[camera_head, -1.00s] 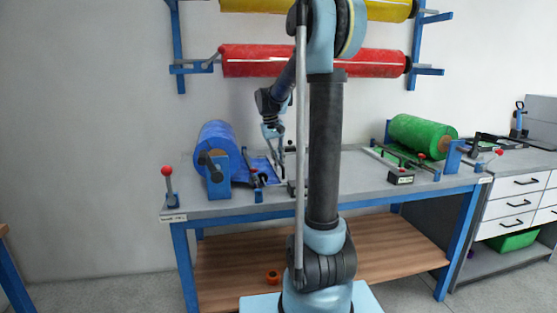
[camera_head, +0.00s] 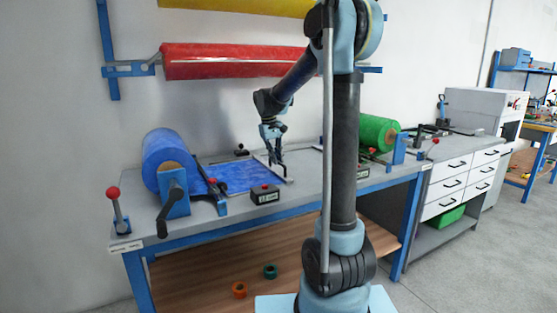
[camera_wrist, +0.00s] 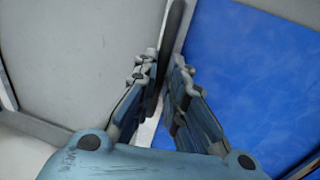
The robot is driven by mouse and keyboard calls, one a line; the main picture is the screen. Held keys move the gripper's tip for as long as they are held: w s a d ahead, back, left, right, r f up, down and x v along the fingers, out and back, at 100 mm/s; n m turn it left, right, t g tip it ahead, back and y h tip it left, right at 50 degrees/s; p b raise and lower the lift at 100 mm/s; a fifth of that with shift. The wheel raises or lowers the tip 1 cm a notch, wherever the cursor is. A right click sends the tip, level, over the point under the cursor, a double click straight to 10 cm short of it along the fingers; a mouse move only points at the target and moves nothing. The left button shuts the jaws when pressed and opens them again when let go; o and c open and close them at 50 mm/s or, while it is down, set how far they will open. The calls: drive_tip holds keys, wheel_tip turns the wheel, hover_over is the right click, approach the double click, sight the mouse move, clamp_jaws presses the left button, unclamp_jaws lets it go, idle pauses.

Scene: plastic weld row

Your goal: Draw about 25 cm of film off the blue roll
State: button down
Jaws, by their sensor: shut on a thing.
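The blue roll (camera_head: 162,150) sits in its stand at the left end of the bench. A sheet of blue film (camera_head: 237,177) lies flat on the bench, running right from the roll to a pale strip at its end. My gripper (camera_head: 276,163) is low over the bench at that far end, away from the roll. In the wrist view, my gripper (camera_wrist: 164,78) is shut on a dark upright bar (camera_wrist: 173,32) beside the edge of the blue film (camera_wrist: 250,80). The fingers hide the bar's lower part.
A crank (camera_head: 168,212) stands in front of the roll. A green roll (camera_head: 376,132) is to the right. A red roll (camera_head: 232,62) hangs above.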

drive_tip(key=shift+w+d, duration=0.15)
drive_tip(key=shift+d, duration=0.15)
drive_tip(key=c, duration=1.7)
unclamp_jaws()
drive_tip(key=shift+o, duration=0.2)
wheel_tip(320, 180, up, 12)
drive_tip(key=s+a, duration=0.1)
drive_tip(key=a, duration=0.1)
drive_tip(key=shift+f, duration=0.15)
